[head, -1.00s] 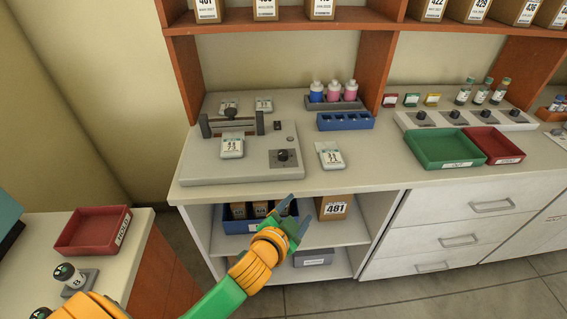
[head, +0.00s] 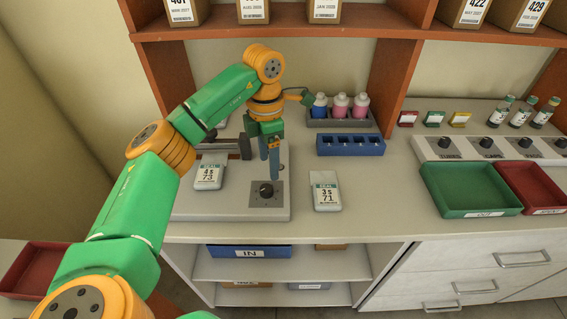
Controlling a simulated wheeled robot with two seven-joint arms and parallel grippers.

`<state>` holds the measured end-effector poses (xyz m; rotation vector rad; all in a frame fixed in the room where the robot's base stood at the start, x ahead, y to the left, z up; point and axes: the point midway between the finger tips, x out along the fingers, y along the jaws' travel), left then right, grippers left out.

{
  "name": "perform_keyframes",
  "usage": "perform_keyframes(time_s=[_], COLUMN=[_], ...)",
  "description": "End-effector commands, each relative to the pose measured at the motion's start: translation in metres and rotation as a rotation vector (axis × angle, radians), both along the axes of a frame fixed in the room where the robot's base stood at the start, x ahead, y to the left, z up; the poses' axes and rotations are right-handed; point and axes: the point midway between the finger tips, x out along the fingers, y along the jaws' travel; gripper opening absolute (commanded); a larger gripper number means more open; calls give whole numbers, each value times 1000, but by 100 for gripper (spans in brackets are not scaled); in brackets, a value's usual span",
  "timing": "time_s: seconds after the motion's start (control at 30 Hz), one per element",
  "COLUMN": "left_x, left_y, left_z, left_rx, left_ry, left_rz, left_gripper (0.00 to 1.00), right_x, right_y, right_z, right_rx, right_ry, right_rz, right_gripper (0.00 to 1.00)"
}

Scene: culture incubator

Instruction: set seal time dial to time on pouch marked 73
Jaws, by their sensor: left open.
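The seal time dial (head: 266,189) is a black knob on a dark square plate at the front right of the grey sealer (head: 230,213). My left gripper (head: 272,175) points down just above the dial, its fingers close over the knob; whether they touch it I cannot tell. It is open. The pouch marked 73 (head: 209,174) lies on the sealer left of the dial and reads "SEAL 4 s 73". Another pouch (head: 325,192), reading "3 s 71", lies on the counter to the right. My right gripper is not in view.
A blue rack (head: 350,145) and a holder with blue- and pink-filled bottles (head: 340,108) stand behind. A green tray (head: 468,190) and a red tray (head: 530,187) lie to the right, by a panel of several dials (head: 485,149). Shelves hang above.

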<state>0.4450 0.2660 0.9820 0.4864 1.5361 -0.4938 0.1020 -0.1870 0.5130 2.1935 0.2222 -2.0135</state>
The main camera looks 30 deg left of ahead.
Motion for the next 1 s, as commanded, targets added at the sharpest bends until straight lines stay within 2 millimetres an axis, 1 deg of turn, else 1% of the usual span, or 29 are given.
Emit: perform_keyframes(time_s=[0.13,0.2,0.3,0.43,0.6,0.63,0.67,0.7,0.77,0.8,0.87,0.9,1.0], left_x=[-2,-2,-2,-2,-2,-2,-2,-2,-2,-2,-2,-2,-2], left_y=[0,0,-1,-1,-1,-1,-1,-1,-1,-1,-1,-1,-1], left_z=[-27,-41,-57,-66,-67,-67,-67,-67,-66,-66,-66,-66,-66], left_rx=[2,0,-1,-2,-3,-3,-3,-3,-3,-3,-4,-4,-4], left_ry=[7,6,6,1,0,0,0,0,0,0,0,0,0], left_rz=[-1,-2,-2,-2,-3,-3,-3,-3,-3,-3,-3,-3,-4], left_gripper=[68,68,68,68,68,66,57,47,30,20,3,0,0], right_x=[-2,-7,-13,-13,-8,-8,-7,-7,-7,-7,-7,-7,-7], right_y=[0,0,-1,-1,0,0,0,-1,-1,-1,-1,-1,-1], right_z=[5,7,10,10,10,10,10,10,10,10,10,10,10], right_rx=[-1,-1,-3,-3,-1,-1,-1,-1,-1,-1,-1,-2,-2], right_ry=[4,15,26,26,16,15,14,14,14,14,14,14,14], right_rz=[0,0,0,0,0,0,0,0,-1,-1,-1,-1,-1], right_gripper=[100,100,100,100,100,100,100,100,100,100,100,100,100])
